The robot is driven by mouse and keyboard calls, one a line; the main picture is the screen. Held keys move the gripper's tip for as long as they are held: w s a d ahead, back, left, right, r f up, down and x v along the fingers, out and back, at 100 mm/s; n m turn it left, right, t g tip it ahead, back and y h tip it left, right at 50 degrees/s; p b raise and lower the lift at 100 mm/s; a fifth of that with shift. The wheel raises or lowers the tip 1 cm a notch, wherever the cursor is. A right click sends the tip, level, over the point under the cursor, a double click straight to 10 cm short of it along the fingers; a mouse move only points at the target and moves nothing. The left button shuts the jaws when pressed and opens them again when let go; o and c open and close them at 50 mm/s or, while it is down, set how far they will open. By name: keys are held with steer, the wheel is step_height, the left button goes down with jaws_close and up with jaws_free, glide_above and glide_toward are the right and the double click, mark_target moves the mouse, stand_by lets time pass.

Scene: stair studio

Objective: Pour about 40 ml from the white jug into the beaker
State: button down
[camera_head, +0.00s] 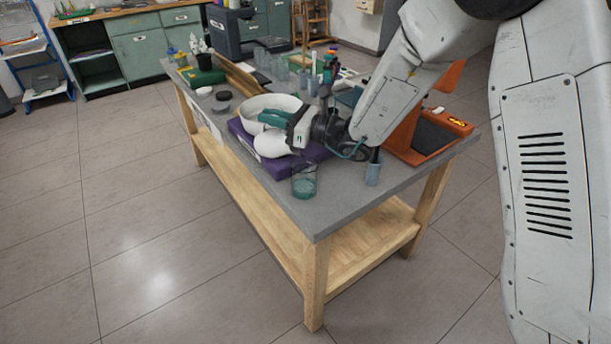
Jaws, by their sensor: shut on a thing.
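The white jug (268,147) is at the front of the workbench, over a purple block. It looks tilted, lying nearly on its side. The beaker (304,184) is clear, greenish glass and stands upright near the bench's front edge, just right of and below the jug. I cannot make out a stream of liquid or the level in the beaker.
The bench (335,208) is crowded. A white bowl (262,104) is behind the jug, on the purple block (278,168). Several glasses stand behind. The bench's front corner is clear.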

steer(key=shift+d+f+y+p, duration=0.25)
steer(key=shift+y+p, duration=0.25)
steer(key=shift+p, duration=0.5)
steer(key=shift+r, duration=0.1)
